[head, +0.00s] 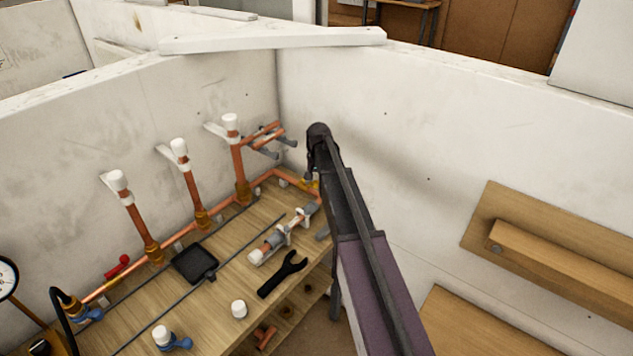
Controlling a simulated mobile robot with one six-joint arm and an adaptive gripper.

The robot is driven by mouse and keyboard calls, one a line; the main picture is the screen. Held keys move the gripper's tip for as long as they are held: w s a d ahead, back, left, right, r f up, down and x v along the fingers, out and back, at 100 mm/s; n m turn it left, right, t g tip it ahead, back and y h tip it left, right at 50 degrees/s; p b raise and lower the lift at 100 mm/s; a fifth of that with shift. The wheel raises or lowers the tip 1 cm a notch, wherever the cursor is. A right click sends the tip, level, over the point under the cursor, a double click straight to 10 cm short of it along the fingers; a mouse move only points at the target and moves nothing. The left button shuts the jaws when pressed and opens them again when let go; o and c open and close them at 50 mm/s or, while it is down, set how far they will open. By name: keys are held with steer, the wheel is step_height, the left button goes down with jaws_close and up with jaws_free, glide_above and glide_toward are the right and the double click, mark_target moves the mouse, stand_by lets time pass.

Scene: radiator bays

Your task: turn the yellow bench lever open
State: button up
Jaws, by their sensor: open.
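A small yellow part (308,183), which looks like the bench lever, shows at the back right end of the bench, by the copper pipe near the wall corner. It is partly covered by my arm, so its angle cannot be read. My arm reaches in from the lower right. The dark end of my arm, with my gripper (314,170), comes down right at the yellow part. My gripper is open, with its fingers mostly hidden. I cannot tell whether it touches the lever.
The wooden bench (235,235) carries three upright copper pipes with white caps, a black tray (194,264), a black wrench (282,275), a clamped grey fitting (285,238) and a blue-handled valve (172,341). White walls close in behind and right. A wooden ledge (550,260) juts out at right.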

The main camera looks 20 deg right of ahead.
step_height(320, 180, up, 14)
steer(key=s+a+m+p, duration=0.25)
steer(key=m+p, duration=0.45)
steer(key=p, duration=0.7)
steer(key=s+a+f+n+b, duration=0.2)
steer(key=s+f+n+b, duration=0.4)
steer(key=s, duration=0.7)
steer(key=s+a+f+n+b, duration=0.2)
steer(key=s+f+n+b, duration=0.4)
steer(key=s, duration=0.7)
step_height(320, 180, down, 2)
steer(key=shift+s+a+f+n+h+b, duration=0.2)
steer(key=shift+s+n+h+b, duration=0.15)
steer(key=shift+b, duration=0.85)
steer(key=shift+w, duration=0.15)
steer(key=shift+c, duration=0.8)
